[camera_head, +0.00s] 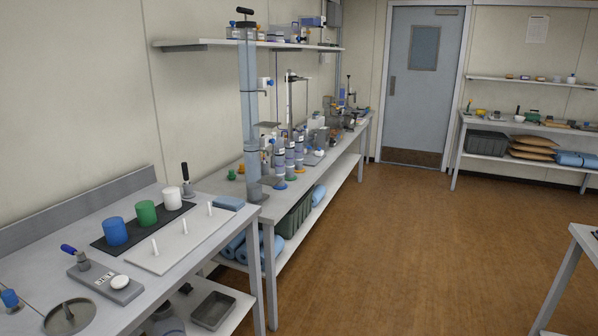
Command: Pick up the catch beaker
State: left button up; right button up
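I cannot tell for certain which vessel is the catch beaker. On the near bench (205,262), a blue cup (115,231), a green cup (146,213) and a white cup (172,198) stand upright in a row on a dark mat (100,244). A tall clear column (249,110) stands on the bench behind, with several small vessels with blue and purple bands (289,160) to its right. Small details there are too small to make out. Neither of my grippers is in view.
A white board with pegs (170,251), a scale (106,284) and a round metal pan (65,318) occupy the near bench. A grey tray (213,310) lies on its lower shelf. A wall shelf (220,43) hangs above. The brown floor (400,240) to the right is clear.

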aim_at(271, 35)
jog(key=i+l+z, duration=0.3)
jog(key=i, duration=0.25)
jog(key=i+l+z, duration=0.35)
jog(key=i, duration=0.2)
jog(key=i+z, duration=0.3)
jog(key=i, duration=0.3)
jog(key=i+u, duration=0.15)
jog(key=i, duration=0.4)
jog(key=i+l+u, duration=0.15)
jog(key=i, duration=0.4)
jog(key=i+l+u, duration=0.15)
jog(key=i, duration=0.4)
